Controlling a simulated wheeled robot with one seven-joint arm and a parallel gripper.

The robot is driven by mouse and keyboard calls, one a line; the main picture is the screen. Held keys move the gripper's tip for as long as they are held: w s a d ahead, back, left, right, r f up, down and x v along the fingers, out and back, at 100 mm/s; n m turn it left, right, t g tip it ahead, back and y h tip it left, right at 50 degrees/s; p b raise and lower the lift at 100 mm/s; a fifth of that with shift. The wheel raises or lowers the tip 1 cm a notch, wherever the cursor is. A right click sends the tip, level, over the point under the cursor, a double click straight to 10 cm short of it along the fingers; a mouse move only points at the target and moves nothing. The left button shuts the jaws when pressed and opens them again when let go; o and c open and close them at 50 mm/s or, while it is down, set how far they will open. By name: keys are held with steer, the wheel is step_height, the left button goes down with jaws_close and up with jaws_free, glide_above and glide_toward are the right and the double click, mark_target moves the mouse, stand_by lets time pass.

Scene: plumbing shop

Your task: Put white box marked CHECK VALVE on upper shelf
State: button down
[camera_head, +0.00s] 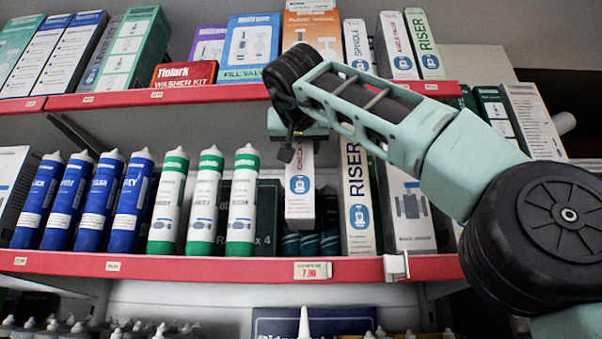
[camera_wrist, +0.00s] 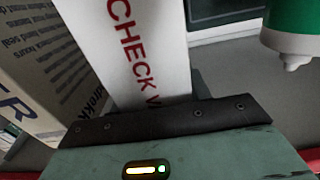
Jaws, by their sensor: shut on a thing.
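The white box marked CHECK VALVE (camera_head: 300,192) hangs upright below my gripper (camera_head: 300,138) in the head view, in front of the lower shelf. Teal items show beneath its bottom edge, so it appears lifted clear of that shelf. In the wrist view, the box (camera_wrist: 130,50) shows red CHECK lettering, with the rest of the word cut off by my gripper (camera_wrist: 165,115). My gripper is shut on the box's top end; the fingertips are mostly hidden. The upper shelf (camera_head: 225,95) runs above, behind my arm.
On the upper shelf stand a red washer kit box (camera_head: 184,74), a blue fill valve box (camera_head: 249,48), an orange box (camera_head: 311,30) and a RISER box (camera_head: 424,45). The lower shelf (camera_head: 200,267) holds blue tubes (camera_head: 92,200), green-white tubes (camera_head: 205,200) and a RISER box (camera_head: 357,200) close right.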

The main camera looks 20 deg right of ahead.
mark_target(301, 170)
steer(key=shift+w+d+f, duration=0.1)
steer(key=shift+w+f, duration=0.05)
steer(key=shift+f, duration=1)
steer(key=shift+w+f, duration=0.15)
steer(key=shift+f, duration=1.05)
steer(key=shift+w+d+f, duration=0.1)
steer(key=shift+w+f, duration=0.05)
steer(key=shift+f, duration=1)
steer(key=c, duration=0.7)
jaws_free()
steer(key=shift+f, duration=0.1)
steer(key=b+v, duration=0.4)
steer(key=v, duration=0.8)
